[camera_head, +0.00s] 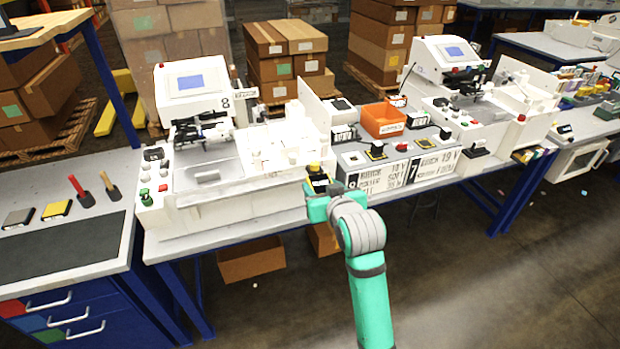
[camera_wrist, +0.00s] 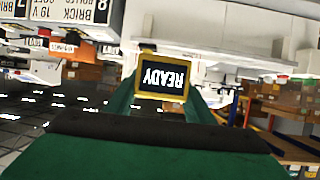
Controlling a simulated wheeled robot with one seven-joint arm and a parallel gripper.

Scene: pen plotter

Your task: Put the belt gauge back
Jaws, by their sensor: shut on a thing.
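My gripper (camera_head: 318,192) is shut on the belt gauge, a small yellow-framed device with a dark screen (camera_head: 318,179). It holds the gauge in front of the bench's front edge, near the right end of the white plotter marked 8. In the wrist view the gauge (camera_wrist: 162,76) sits between the green fingers (camera_wrist: 160,105), and its screen reads READY upside down. The fingers hide its lower part.
The plotter marked 8 (camera_head: 195,90) stands left of my gripper, and another plotter (camera_head: 450,65) stands to the right. A left bench (camera_head: 60,250) holds a yellow block (camera_head: 56,209) and two handled tools. Open floor lies in front.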

